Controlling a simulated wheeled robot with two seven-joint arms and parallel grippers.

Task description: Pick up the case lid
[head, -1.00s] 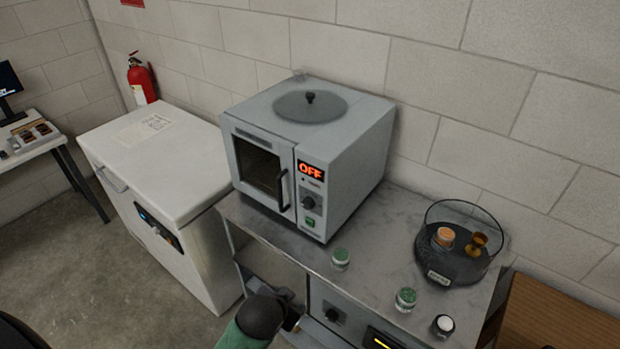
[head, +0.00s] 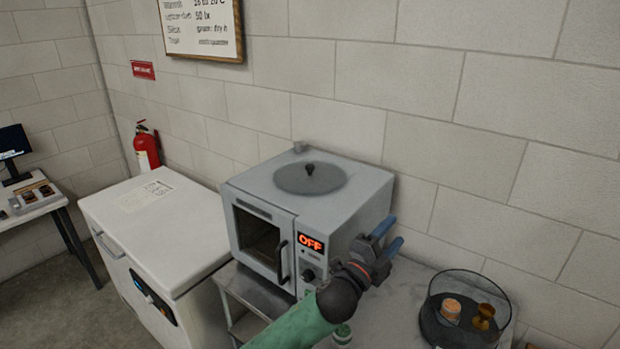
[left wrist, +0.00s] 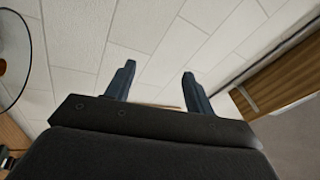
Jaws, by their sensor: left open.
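The case lid (head: 290,181), a flat dark grey disc with a black knob (head: 310,169), lies on top of the grey oven (head: 352,203). My left gripper (head: 392,236) is in front of the oven's right side, to the right of the lid and apart from it. Its two blue fingers are spread and empty; they also show in the left wrist view (left wrist: 160,82), with bare wall beyond. The round clear case (head: 432,318) stands to the right, open on top, with an orange-topped jar and an amber piece inside. My right gripper is not visible.
The oven reads OFF and its door is shut. A white chest freezer (head: 150,215) stands to its left. A green-lidded jar (head: 342,334) is partly hidden by my left arm. The bench (head: 408,275) is clear between oven and case.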

